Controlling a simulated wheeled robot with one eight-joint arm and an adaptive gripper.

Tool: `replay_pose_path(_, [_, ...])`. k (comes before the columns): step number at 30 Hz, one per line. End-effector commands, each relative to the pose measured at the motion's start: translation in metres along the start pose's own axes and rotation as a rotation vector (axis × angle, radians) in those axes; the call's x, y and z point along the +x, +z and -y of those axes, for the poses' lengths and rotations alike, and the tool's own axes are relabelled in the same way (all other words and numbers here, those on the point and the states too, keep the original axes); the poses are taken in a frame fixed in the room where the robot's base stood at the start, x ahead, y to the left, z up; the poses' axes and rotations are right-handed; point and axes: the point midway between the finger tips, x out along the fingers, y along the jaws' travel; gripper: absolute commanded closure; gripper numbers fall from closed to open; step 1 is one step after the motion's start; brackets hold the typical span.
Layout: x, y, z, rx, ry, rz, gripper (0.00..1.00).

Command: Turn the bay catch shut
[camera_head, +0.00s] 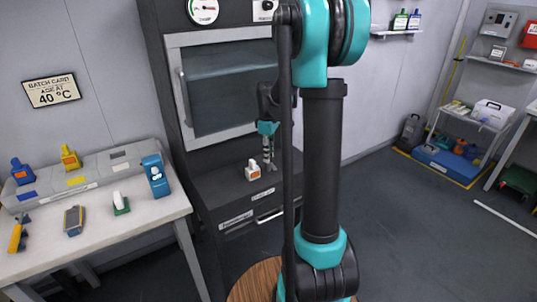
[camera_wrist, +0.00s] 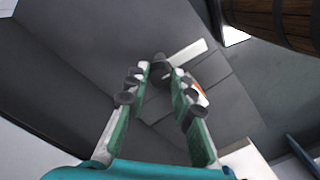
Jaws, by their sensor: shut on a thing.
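My gripper (camera_head: 267,158) points down in front of the dark cabinet, over the ledge below its glass door. In the wrist view its two green-padded fingers (camera_wrist: 161,76) are closed in on a small dark round knob (camera_wrist: 160,63), which appears to be the bay catch. A pale bar (camera_wrist: 187,53) shows just beyond the knob; I cannot tell whether it belongs to it. The fingertips hide part of the knob, so its turn angle is unclear. In the head view the knob cannot be made out.
A small white and orange container (camera_head: 252,172) stands on the ledge close to my gripper. The cabinet's glass door (camera_head: 228,95) appears closed. A workbench (camera_head: 150,215) with a blue holder (camera_head: 155,176) and several small items is at left. Open floor lies to the right.

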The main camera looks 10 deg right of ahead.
Motion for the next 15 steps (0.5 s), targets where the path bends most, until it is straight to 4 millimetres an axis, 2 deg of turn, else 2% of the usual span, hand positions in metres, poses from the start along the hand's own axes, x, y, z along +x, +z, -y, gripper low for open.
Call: replay_pose_path(15, [-0.0002, 0.0002, -0.0009, 0.475, 0.000, 0.000, 1.00])
